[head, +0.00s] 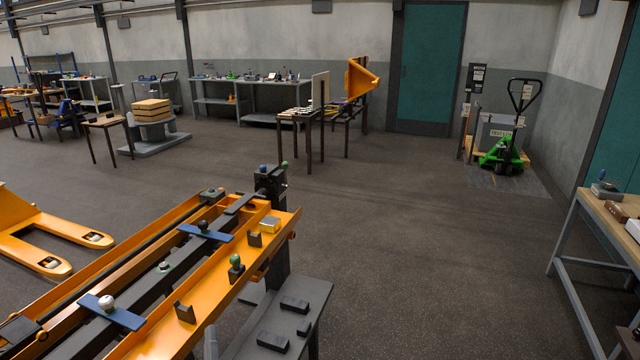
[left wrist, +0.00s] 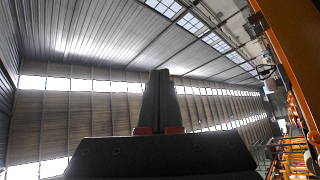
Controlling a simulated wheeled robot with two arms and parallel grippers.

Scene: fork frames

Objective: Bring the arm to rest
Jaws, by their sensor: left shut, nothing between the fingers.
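My left gripper (left wrist: 160,78) shows in the left wrist view, its dark fingers together and nothing between them. It points up toward the hall roof, with red patches at the finger bases. An orange beam (left wrist: 289,60) stands close to its right side there. In the head view the orange fork frame (head: 180,325) fills the lower left; I cannot clearly pick out the left gripper among its dark parts. Blue cross strips (head: 205,233) and small blocks and knobs sit on the frame. My right gripper is not in view.
A grey bench with dark blocks (head: 295,304) stands beside the frame. A workbench (head: 607,222) is at the right edge. Orange forks (head: 30,255) lie at the left. A green pallet truck (head: 502,155) stands at the back right. The middle floor is clear.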

